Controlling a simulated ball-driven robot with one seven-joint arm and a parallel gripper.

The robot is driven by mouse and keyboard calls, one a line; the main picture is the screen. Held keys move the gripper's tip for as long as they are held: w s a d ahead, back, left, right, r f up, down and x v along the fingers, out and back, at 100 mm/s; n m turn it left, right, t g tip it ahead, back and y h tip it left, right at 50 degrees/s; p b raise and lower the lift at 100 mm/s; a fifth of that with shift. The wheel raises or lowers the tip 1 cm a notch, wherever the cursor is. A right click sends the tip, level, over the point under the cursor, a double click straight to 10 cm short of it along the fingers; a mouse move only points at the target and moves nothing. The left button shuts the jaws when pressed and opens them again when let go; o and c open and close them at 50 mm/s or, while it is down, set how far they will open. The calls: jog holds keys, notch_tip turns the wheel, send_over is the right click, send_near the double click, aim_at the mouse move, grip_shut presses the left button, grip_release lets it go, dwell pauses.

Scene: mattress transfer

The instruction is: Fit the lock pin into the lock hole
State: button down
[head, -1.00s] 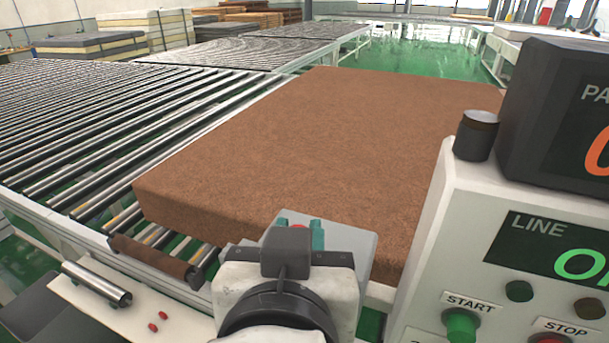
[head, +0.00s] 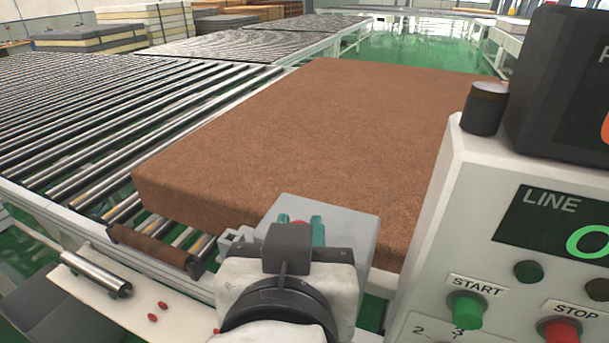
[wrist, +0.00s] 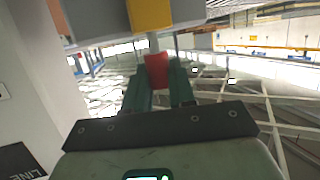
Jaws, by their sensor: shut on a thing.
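My gripper (head: 300,222) shows from behind at the bottom middle of the head view, with teal fingers over the front edge of the brown slab. In the wrist view, the two teal fingers (wrist: 159,84) are shut on a red part (wrist: 156,69), which I take to be the lock pin. Only a little red shows between the fingers in the head view. A grey body with a yellow block (wrist: 151,15) is at the top of the wrist view, beyond the fingertips. I cannot make out the lock hole, and I cannot tell whether the pin touches anything.
The brown mattress slab (head: 320,130) lies on the roller conveyor (head: 90,115). A white control panel (head: 480,230) stands close at right. Small red pieces (head: 162,304) lie on a white ledge at lower left, by a metal roller (head: 95,273).

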jog(key=shift+f+b, duration=0.75)
jog(key=shift+f, duration=0.25)
jog(key=c, duration=0.9)
grip_release()
jog(key=shift+o, duration=0.2)
jog(key=shift+r, duration=0.15)
